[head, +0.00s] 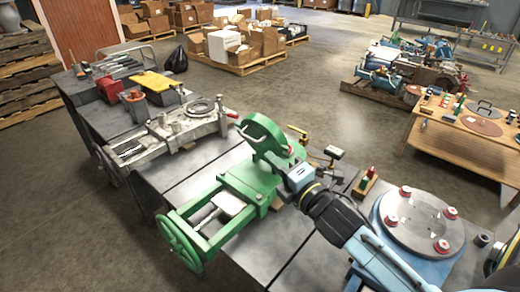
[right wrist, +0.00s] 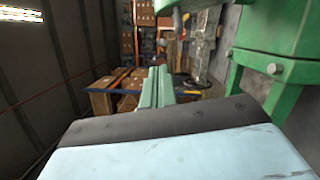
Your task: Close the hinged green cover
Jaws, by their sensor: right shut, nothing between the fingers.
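The green cover (head: 262,133) is a thick ring with an open centre. It stands raised and tilted at the far end of a green machine (head: 213,237) with a handwheel, on the dark bench. My right gripper (head: 287,167) is close beside the cover's right lower side; whether they touch is unclear. In the right wrist view, its pale green fingers (right wrist: 157,85) lie together with nothing between them, and part of the green machine (right wrist: 275,60) stands at the right. My left gripper is not in view.
A grey vise-like machine (head: 170,132) stands farther along the bench (head: 165,180). A round plate with red knobs (head: 420,222) is at the right, near my arm. Small brass-and-black fittings (head: 330,153) are behind the cover. A wooden table (head: 460,145) stands apart at right.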

